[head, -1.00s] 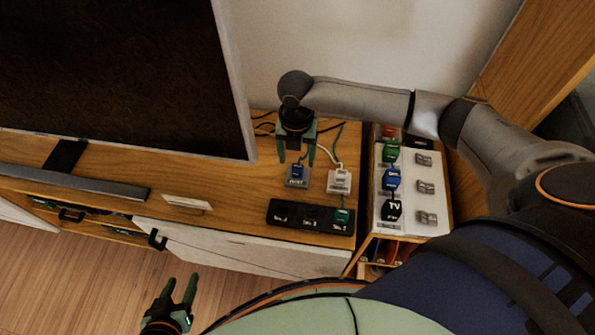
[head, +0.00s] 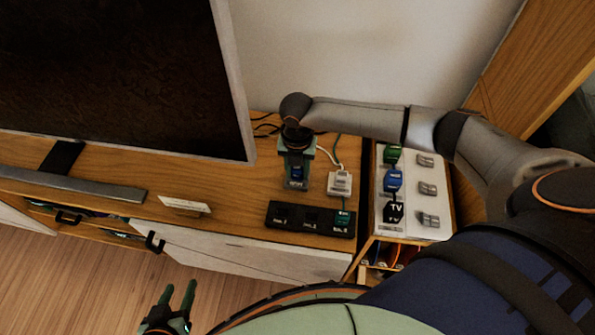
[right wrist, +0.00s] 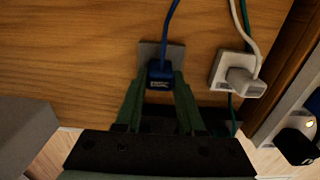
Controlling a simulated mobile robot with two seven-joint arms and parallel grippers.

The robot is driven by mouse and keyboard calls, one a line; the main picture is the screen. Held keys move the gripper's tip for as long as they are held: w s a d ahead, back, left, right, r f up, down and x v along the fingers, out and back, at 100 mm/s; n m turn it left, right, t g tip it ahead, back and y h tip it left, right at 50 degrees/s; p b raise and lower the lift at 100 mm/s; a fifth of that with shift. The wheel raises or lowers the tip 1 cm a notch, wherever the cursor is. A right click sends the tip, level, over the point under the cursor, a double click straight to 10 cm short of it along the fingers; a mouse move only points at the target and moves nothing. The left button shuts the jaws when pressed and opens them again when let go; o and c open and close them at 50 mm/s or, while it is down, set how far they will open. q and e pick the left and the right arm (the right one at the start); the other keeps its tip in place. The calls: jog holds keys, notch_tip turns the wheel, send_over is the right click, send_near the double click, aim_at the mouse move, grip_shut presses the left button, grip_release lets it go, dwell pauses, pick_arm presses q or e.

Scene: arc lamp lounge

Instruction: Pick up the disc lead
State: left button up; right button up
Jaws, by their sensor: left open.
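The blue plug (head: 296,173) with a blue cord, which I take for the disc lead, sits at a small grey holder on the wooden cabinet top. Its label is too small to read surely. My right gripper (head: 297,178) points down over it, with one finger on each side. In the right wrist view the same blue plug (right wrist: 160,76) fills the space between the fingertips of my right gripper (right wrist: 161,86), and the fingers look closed on it. The plug is still at its grey holder (right wrist: 172,52). My left gripper (head: 177,296) is open and empty, low over the floor.
A white plug block (head: 339,183) stands just right of the blue plug. A black socket strip (head: 282,215) with a teal plug (head: 343,218) lies in front. A white panel (head: 411,220) with several plugs and switches is at the right. The television (head: 120,70) stands at the left.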

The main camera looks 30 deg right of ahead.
jog(key=c, duration=0.4)
pick_arm(q)
jog(key=shift+f, duration=0.15)
pick_arm(e)
grip_shut()
jog(key=shift+r, duration=0.15)
